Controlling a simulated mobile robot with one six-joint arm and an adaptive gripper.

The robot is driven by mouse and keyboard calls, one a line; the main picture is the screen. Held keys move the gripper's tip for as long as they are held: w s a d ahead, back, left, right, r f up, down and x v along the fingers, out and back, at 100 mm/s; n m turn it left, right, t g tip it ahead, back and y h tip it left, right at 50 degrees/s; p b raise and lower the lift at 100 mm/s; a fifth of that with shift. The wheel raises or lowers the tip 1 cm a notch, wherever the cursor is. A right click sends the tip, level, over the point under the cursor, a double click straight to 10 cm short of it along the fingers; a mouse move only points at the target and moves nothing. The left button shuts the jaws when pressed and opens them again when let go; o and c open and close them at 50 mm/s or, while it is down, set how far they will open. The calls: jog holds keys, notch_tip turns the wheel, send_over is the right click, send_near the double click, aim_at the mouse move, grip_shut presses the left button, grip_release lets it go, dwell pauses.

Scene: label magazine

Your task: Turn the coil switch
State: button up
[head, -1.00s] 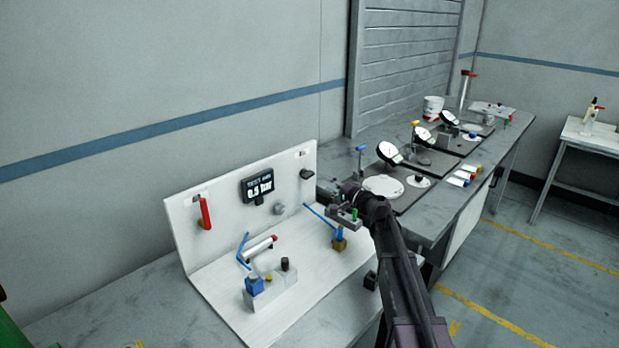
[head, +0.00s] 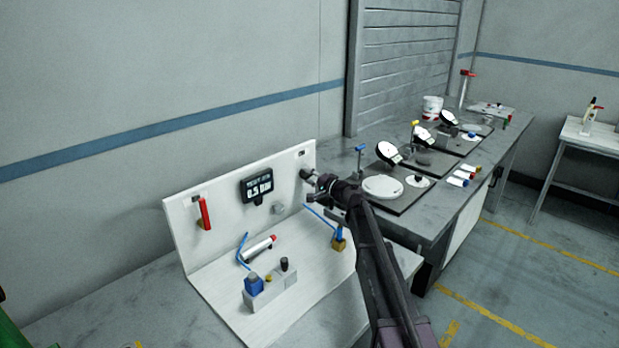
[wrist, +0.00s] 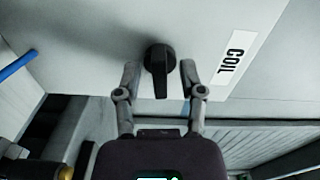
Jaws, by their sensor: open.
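The coil switch is a black knob (wrist: 157,66) on the white upright panel, next to a white label reading COIL (wrist: 233,57). In the wrist view its grip bar points down the picture. My gripper (wrist: 158,80) is open, with one finger on each side of the knob and a visible gap on both sides. In the head view my gripper (head: 314,180) is at the right end of the panel (head: 225,178), over the knob, which it mostly hides there.
The panel also bears a display (head: 257,187) and a red handle (head: 205,213). A grey valve block (head: 270,292) with a blue part stands on the white base. Gauges stand on the bench at right.

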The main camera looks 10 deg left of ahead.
jog(key=shift+c, duration=0.2)
grip_shut()
jog(key=shift+m, duration=0.8)
jog(key=shift+o, duration=0.2)
grip_release()
